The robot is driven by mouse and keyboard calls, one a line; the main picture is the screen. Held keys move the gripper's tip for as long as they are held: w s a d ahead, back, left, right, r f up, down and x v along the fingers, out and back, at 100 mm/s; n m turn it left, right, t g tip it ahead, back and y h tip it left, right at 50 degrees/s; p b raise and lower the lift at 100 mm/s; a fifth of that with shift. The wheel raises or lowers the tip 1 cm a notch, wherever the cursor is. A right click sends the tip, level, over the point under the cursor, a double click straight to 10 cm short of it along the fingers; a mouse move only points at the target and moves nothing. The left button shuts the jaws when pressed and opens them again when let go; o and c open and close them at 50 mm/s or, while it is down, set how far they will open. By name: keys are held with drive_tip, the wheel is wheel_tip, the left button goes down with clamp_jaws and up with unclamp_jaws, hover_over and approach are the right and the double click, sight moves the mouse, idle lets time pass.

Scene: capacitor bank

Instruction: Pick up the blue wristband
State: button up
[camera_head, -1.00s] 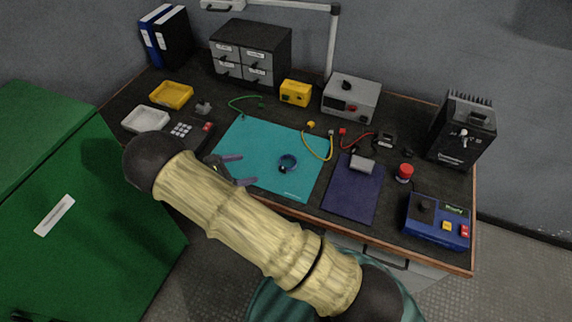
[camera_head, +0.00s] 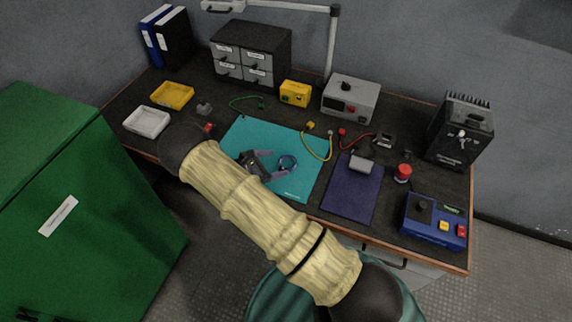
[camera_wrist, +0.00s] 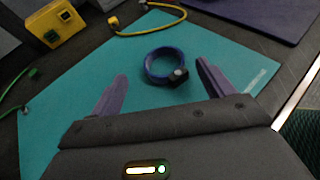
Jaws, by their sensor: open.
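The blue wristband (camera_head: 287,163) is a ring with a small dark block on it, lying on the teal mat (camera_head: 300,190) on the bench. In the wrist view the wristband (camera_wrist: 150,62) lies beyond my gripper, roughly between the lines of its two fingers. My gripper (camera_head: 276,163) is open and empty over the mat, its fingers pointing at the wristband. In the wrist view the gripper's purple fingers (camera_wrist: 160,85) are spread wider than the band. I cannot tell exactly how high the fingertips are above the mat.
A yellow cord (camera_head: 318,152) lies at the mat's right edge and a green cord (camera_head: 245,103) at its upper left. A purple mat (camera_head: 350,200) is to the right, with a blue box (camera_head: 435,222) beyond. A yellow box (camera_head: 295,93) stands behind the teal mat.

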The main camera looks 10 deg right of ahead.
sight(295, 159)
drive_tip(key=shift+d, duration=0.1)
drive_tip(key=p+x, duration=0.1)
drive_tip(key=x, duration=0.3)
drive_tip(key=shift+s+d+r, duration=0.1)
drive_tip(key=shift+s+d, duration=0.05)
drive_tip(key=shift+d, duration=0.05)
drive_tip(key=shift+d+f, duration=0.2)
drive_tip(key=shift+d, duration=0.15)
drive_tip(key=c, duration=1)
